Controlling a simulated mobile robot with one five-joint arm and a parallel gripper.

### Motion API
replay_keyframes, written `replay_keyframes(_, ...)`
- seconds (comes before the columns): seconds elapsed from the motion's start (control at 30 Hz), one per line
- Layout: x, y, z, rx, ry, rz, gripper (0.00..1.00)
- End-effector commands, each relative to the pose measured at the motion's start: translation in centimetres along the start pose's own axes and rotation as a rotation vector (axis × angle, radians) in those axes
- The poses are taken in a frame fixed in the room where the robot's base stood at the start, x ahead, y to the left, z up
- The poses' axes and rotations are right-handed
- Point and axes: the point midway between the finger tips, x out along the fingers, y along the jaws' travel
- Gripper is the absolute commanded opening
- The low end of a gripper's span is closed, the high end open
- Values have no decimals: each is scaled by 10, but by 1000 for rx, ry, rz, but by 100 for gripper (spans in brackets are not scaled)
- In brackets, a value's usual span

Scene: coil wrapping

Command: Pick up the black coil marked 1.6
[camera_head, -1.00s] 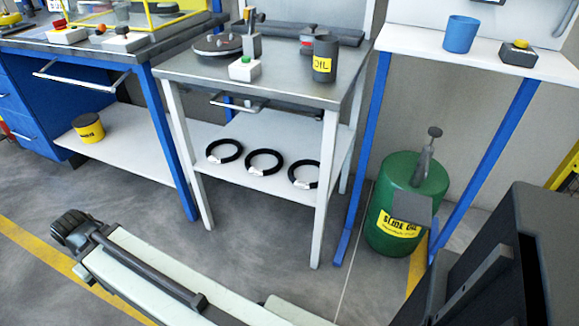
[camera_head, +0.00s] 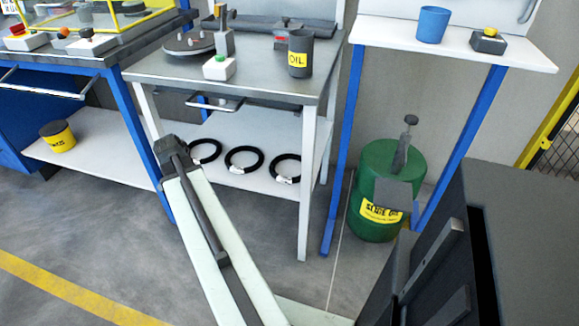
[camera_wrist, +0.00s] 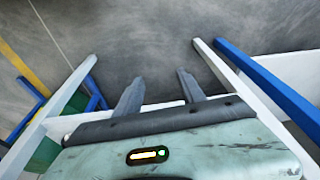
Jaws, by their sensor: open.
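Three black coils lie flat in a row on the white lower shelf (camera_head: 265,130) of the middle workbench: a left coil (camera_head: 207,141), a middle coil (camera_head: 244,149) and a right coil (camera_head: 286,155). Each has a small white tag; the numbers are too small to read, so I cannot tell which is 1.6. My arm reaches up in the head view, its dark end in front of the shelf's left part, close to the left coil in the picture. In the wrist view my gripper (camera_wrist: 160,80) is open and empty, over grey floor. No coil shows there.
White bench legs (camera_head: 307,185) bound the shelf. A green drum (camera_head: 378,225) stands to the right. A yellow tin (camera_head: 58,137) sits on the left bench's shelf. An oil can (camera_head: 300,55) stands on the worktop. The floor in front is clear.

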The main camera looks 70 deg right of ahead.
Motion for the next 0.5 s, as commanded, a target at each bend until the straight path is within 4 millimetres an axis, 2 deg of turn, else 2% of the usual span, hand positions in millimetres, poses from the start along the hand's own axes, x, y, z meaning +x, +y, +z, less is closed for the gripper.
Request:
replay_keyframes(0.03, 4, 45, -47, 179, 29, 21, 47)
replay_keyframes(0.07, 7, 72, -70, 285, 48, 31, 47)
replay_keyframes(0.1, 10, 108, -97, 419, 73, 43, 47)
replay_keyframes(0.2, 14, 182, -142, 674, 126, 66, 47)
replay_keyframes(0.27, 9, 215, -156, 771, 147, 91, 47)
replay_keyframes(0.3, -4, 234, -157, 802, 149, 154, 47)
replay_keyframes(0.4, -15, 272, -158, 874, 158, 254, 47)
replay_keyframes(0.5, -19, 292, -158, 912, 164, 303, 47)
